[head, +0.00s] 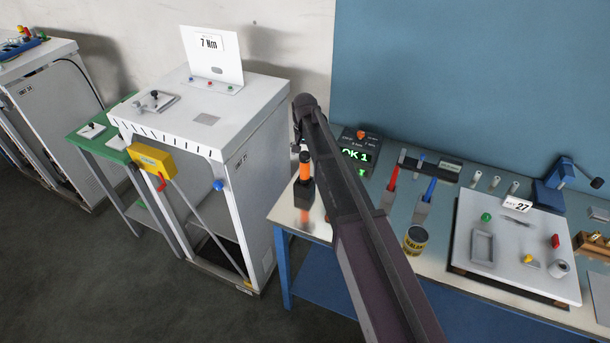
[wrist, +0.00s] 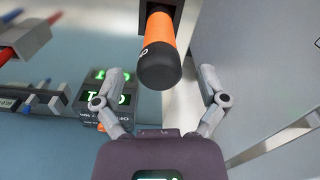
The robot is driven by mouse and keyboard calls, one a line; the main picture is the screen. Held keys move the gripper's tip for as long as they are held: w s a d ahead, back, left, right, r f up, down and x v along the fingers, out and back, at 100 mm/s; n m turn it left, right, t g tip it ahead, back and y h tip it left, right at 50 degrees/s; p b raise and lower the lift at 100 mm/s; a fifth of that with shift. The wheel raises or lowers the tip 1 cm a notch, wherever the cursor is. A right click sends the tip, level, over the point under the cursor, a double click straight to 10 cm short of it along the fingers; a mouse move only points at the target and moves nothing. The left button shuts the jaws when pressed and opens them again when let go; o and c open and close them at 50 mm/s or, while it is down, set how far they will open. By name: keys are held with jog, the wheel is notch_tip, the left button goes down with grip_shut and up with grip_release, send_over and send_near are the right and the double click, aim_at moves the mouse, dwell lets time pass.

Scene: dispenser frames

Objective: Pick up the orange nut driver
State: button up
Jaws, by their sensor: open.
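The orange nut driver (head: 304,168) stands upright in a black holder (head: 303,193) at the left end of the bench. In the wrist view its orange handle (wrist: 164,36) with a black end cap points toward me, and the dark holder (wrist: 162,8) is beyond it. My gripper (wrist: 163,74) is open and empty, with one finger on each side of the handle's line. The black end lies between the fingertips in the picture; I see no contact. In the head view my arm hides most of the gripper.
A display box (head: 355,155) with green digits stands behind the holder and also shows in the wrist view (wrist: 105,95). Red (head: 392,180) and blue (head: 430,190) handled tools stand to the right. A white cabinet (head: 205,130) is close on the left. A can (head: 415,240) is near the front edge.

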aim_at(305, 161)
jog(key=shift+f+b, duration=1.6)
jog(key=shift+f, duration=0.3)
grip_shut()
